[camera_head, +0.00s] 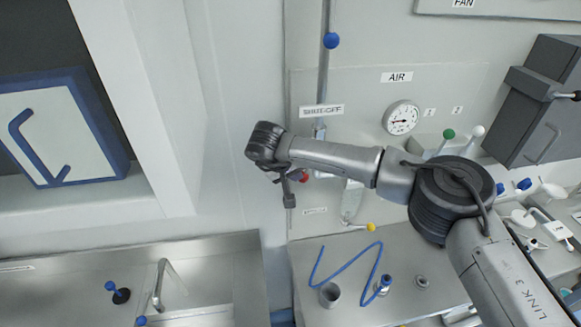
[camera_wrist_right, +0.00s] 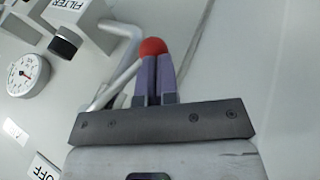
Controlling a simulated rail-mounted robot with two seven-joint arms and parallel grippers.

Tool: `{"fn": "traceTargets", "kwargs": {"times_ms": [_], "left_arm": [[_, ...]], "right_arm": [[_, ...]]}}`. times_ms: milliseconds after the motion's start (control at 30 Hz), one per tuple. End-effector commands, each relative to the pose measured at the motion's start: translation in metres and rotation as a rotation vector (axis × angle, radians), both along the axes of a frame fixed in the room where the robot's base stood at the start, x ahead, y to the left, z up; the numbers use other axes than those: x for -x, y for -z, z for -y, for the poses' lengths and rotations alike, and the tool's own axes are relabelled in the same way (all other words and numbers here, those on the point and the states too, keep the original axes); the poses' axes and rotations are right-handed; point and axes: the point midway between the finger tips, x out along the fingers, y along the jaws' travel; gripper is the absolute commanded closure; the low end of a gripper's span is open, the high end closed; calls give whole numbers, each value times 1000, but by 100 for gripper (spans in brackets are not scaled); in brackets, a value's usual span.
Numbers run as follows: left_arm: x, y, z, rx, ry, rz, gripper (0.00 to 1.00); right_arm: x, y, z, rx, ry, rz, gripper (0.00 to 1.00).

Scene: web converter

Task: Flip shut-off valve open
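The red knob also shows in the right wrist view (camera_wrist_right: 153,47), at the end of a pale lever (camera_wrist_right: 122,80) slanting down to the left. My right gripper (camera_head: 297,176) is at the knob, partly hidden by its own wrist in the head view. In the right wrist view its two purple fingers (camera_wrist_right: 156,62) are together, with their tips against or just in front of the knob. I cannot tell whether they touch it. My left gripper is not in view.
A pressure gauge (camera_head: 402,118) sits right of the valve under the AIR label. A blue ball lever (camera_head: 331,41) is above and a yellow knob (camera_head: 370,227) below. A steel counter (camera_head: 330,255) holds a cup (camera_head: 329,294) and blue hose. A dark box (camera_head: 545,100) juts out at right.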

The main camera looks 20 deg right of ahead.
Motion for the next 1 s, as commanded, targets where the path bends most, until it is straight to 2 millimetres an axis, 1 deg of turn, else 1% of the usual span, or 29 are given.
{"fn": "traceTargets", "kwargs": {"times_ms": [33, 100, 400, 600, 1000], "left_arm": [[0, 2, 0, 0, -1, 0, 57], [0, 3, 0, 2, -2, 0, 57], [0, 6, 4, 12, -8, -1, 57], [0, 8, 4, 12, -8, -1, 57], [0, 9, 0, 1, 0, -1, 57]], "right_arm": [[1, 6, 4, 0, 1, -3, 100], [1, 10, 8, -1, 2, -2, 100], [3, 22, 22, -4, 1, -5, 100], [4, 28, 30, -5, 0, -6, 100], [4, 31, 35, -4, 0, -7, 100]]}}
